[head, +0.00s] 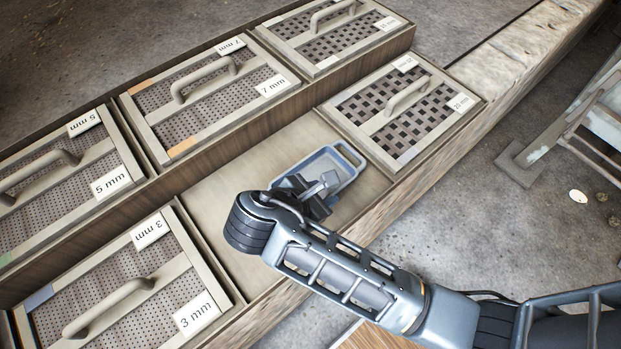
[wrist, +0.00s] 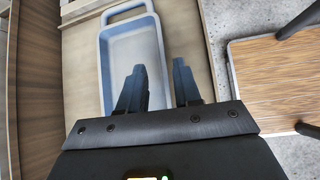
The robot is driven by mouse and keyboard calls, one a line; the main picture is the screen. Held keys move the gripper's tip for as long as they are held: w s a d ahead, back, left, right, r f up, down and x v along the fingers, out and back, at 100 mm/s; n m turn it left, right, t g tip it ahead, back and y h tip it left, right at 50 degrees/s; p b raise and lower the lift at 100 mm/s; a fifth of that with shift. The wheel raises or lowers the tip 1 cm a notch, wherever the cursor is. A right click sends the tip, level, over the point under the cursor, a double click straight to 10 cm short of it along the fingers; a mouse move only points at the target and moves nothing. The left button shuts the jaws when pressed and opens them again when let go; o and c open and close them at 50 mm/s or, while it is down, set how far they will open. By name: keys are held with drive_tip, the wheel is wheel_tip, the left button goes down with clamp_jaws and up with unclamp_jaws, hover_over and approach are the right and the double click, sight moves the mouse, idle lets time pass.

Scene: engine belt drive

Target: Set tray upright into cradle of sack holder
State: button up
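A shallow blue-grey tray (head: 345,165) with a loop handle lies flat in a bare wooden compartment between the 3 mm and 20 mm screens. It also shows in the wrist view (wrist: 130,50), with its handle pointing away from me. My gripper (head: 325,187) is over the near part of the tray. In the wrist view the two fingers of my gripper (wrist: 160,82) stand apart, with the tray's right rim seen between them. I cannot tell whether they touch it. My gripper hides the tray's near end. No cradle or sack holder can be made out for certain.
Framed, handled screens surround the compartment, including a 3 mm screen (head: 125,285) and a 20 mm screen (head: 400,105). A pale metal frame (head: 560,140) stands on the floor at the right. A wooden board (wrist: 275,80) with dark bars lies right in the wrist view.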

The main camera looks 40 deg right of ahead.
sight(336, 191)
drive_tip(key=x, duration=0.6)
drive_tip(key=shift+a+f, duration=0.2)
drive_tip(key=shift+f, duration=0.05)
clamp_jaws()
